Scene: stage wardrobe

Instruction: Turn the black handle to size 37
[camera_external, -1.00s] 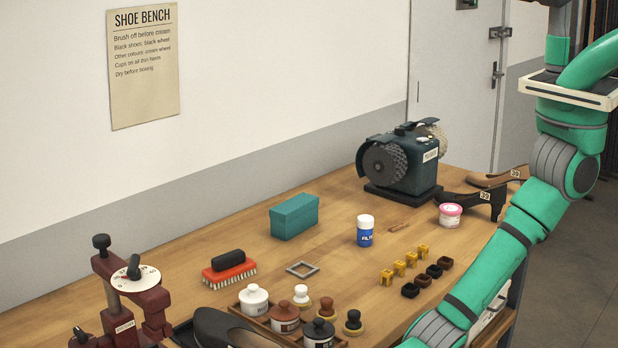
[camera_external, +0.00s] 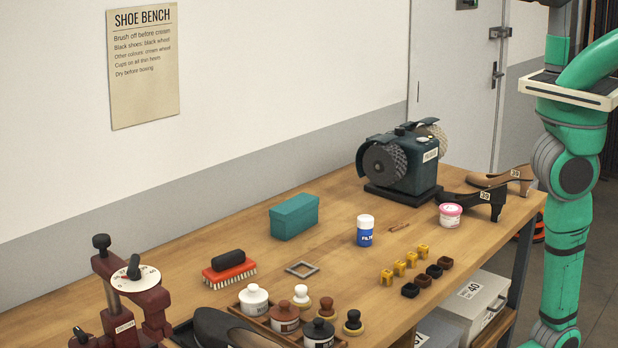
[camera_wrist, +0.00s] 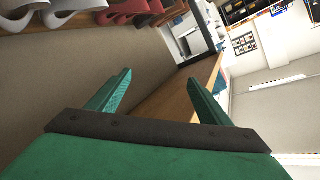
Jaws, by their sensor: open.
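The black handle (camera_external: 134,267) sits on a white round dial (camera_external: 135,280) with small markings around its edge. The dial is on top of a dark red stretcher-like device (camera_external: 128,309) at the bench's front left in the external view. I cannot read which size the handle points to. In the wrist view my gripper (camera_wrist: 160,88) is open and empty, its two green fingers spread wide. The gripper is outside the external view, where only my green arm shows at the right, clear of the bench. The dial does not show in the wrist view.
The wooden bench (camera_external: 250,262) holds a grinder-like machine (camera_external: 408,165), a teal box (camera_external: 295,216), a red brush (camera_external: 229,271), lidded jars (camera_external: 254,300), small cups (camera_external: 422,280) and shoe forms (camera_external: 480,200). Grey boxes (camera_external: 478,301) sit below. Pink and red shoes (camera_wrist: 125,12) show in the wrist view.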

